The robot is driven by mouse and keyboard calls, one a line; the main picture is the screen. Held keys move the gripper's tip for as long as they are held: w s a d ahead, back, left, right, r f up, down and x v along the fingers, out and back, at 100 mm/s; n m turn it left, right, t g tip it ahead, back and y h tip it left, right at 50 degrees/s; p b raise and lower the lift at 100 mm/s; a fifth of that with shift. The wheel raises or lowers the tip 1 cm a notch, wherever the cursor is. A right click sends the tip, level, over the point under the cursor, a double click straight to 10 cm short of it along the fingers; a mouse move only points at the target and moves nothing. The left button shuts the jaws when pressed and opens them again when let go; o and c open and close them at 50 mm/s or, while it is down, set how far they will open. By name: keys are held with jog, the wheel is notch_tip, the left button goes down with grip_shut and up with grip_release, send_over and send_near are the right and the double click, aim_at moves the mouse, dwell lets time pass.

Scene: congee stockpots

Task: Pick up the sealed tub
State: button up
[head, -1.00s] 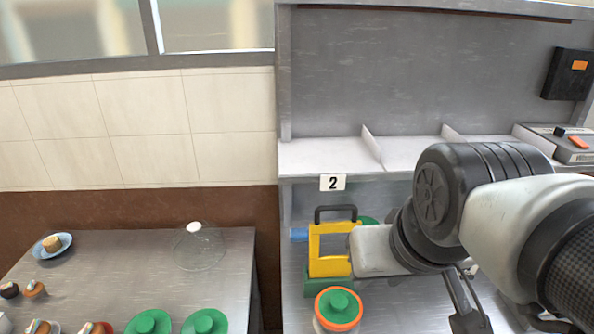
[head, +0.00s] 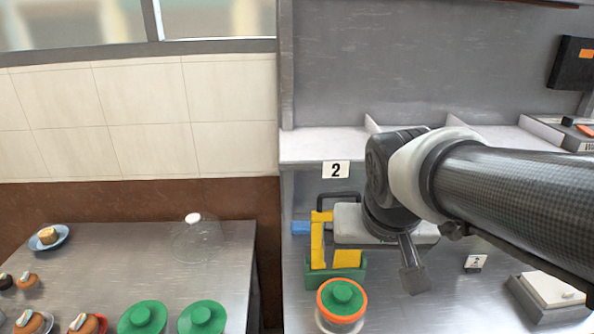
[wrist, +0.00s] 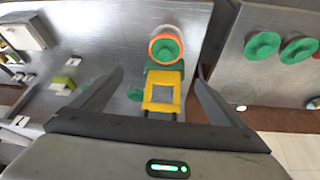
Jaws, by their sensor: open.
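The sealed tub (head: 341,300) has a green knobbed lid, an orange ring and a pale, see-through body. It stands upright near the front left of the right-hand steel counter. It also shows in the wrist view (wrist: 165,48), beyond my fingers at top centre. My gripper (wrist: 158,76) is open, with its two dark fingers spread wide and nothing gripped. The tub is apart from both fingers. In the head view my arm reaches in from the right, and one dark finger shows to the right of the tub and behind it.
A yellow frame with a black handle (head: 338,198) stands in a green base (head: 337,272) just behind the tub. The left table (head: 110,255) holds green lids (head: 203,317), a glass dome and pastries. A gap separates table and counter. A pale-topped box (head: 553,292) stands right.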

aim_at(342, 295)
jog(key=shift+o, duration=0.4)
jog(key=w+a+f+m+g+b, duration=0.1)
jog(key=w+f+b, duration=0.3)
jog(key=w+f, duration=0.4)
notch_tip(342, 295, down, 5)
jog(key=shift+f+b, duration=0.1)
jog(key=shift+b, duration=0.3)
jog(key=b+x, duration=0.3)
jog(key=x, duration=0.8)
jog(key=shift+w+f, duration=0.2)
jog(key=shift+b+x, duration=1)
jog(key=shift+x, duration=1.7)
jog(key=shift+s, duration=0.15)
